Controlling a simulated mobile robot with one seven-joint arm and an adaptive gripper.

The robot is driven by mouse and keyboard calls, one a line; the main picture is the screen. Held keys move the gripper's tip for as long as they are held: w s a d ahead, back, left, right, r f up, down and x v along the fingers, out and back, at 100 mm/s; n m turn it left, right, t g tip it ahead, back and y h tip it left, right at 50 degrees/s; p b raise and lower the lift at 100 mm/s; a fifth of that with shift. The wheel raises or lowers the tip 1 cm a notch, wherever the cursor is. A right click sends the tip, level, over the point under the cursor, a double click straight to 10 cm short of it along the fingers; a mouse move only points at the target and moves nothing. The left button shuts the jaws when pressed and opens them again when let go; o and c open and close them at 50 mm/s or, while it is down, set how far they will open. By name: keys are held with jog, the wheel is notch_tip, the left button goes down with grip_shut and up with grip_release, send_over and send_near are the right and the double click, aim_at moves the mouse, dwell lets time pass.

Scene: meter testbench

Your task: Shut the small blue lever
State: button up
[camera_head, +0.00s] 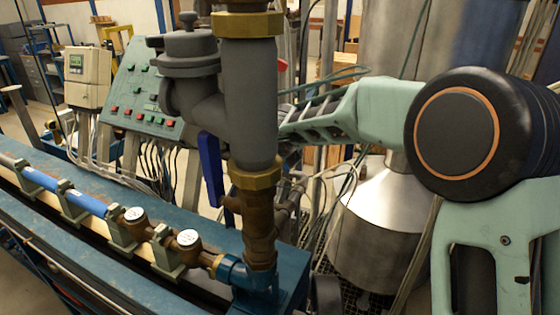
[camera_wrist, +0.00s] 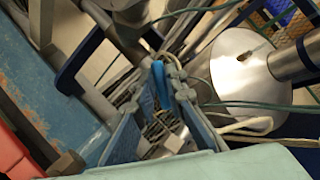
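A blue lever (camera_head: 210,168) hangs steeply down beside the thick grey vertical pipe in the head view. I cannot tell whether it is the small lever of the task. My gripper (camera_wrist: 165,72) shows in the wrist view, with its two grey-blue fingers converging towards their tips. A bright blue strip (camera_wrist: 161,86) shows between the fingers near the tips. I cannot tell whether it is a lever or part of the gripper, nor whether the fingers touch it. In the head view my gripper is hidden behind the pipe.
The grey pipe (camera_head: 249,105) with brass fittings stands in front of my arm. A blue bench (camera_head: 85,190) carries a line of round meters (camera_head: 187,240). A green button panel (camera_head: 143,90) stands behind. A shiny metal vessel (camera_head: 372,240) is near my arm.

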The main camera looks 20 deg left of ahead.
jog(key=o, duration=0.4)
jog(key=shift+c, duration=0.2)
notch_tip(320, 180, up, 10)
jog(key=shift+d, duration=0.1)
dwell(0.3)
